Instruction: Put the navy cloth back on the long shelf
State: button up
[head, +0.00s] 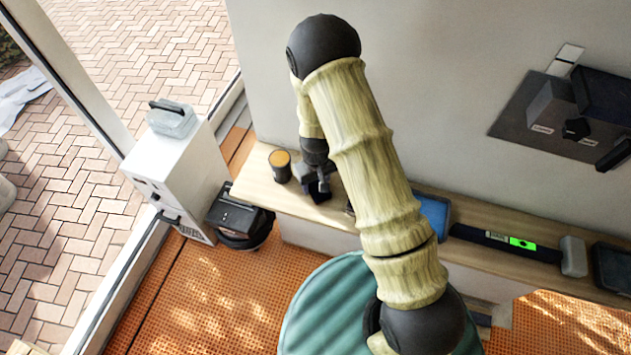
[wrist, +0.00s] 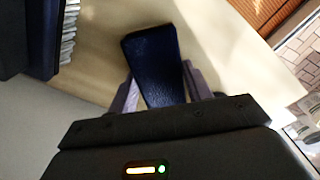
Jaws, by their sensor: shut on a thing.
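The navy cloth (wrist: 155,62) looks like a dark folded pad in the wrist view. My gripper (wrist: 158,85) is shut on it, with a finger on each side, and its far end sticks out past the fingers. In the head view my gripper (head: 318,184) is low over the left part of the long shelf (head: 257,188), with the dark cloth (head: 320,194) at its tips. The pale wooden shelf (wrist: 218,62) is behind the cloth in the wrist view. I cannot tell whether the cloth touches it.
A blue tray (head: 434,213), a black level with a green display (head: 522,244) and a grey block (head: 573,256) lie further right. A white cabinet (head: 165,172) stands left. A round teal surface (head: 322,310) is in front.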

aim_at(316, 183)
jog(key=o, duration=0.9)
jog(key=shift+w+f, duration=0.1)
jog(key=shift+r, duration=0.7)
notch_tip(316, 183, up, 11)
jog(key=b, duration=0.3)
jog(key=s+d+r+m+t, duration=0.1)
jog(key=s+d+r, duration=0.2)
jog(key=s+d, duration=0.1)
jog(key=s+d+r+m, duration=0.2)
jog(key=s+d+r, duration=0.1)
jog(key=s+d, duration=0.1)
jog(key=s+d+r+m+t, duration=0.1)
jog(key=s+d+r+m, duration=0.1)
jog(key=s+d+r, duration=0.2)
jog(key=shift+s+d+t, duration=0.2)
jog(key=shift+d+t, duration=0.1)
jog(key=shift+d, duration=0.45)
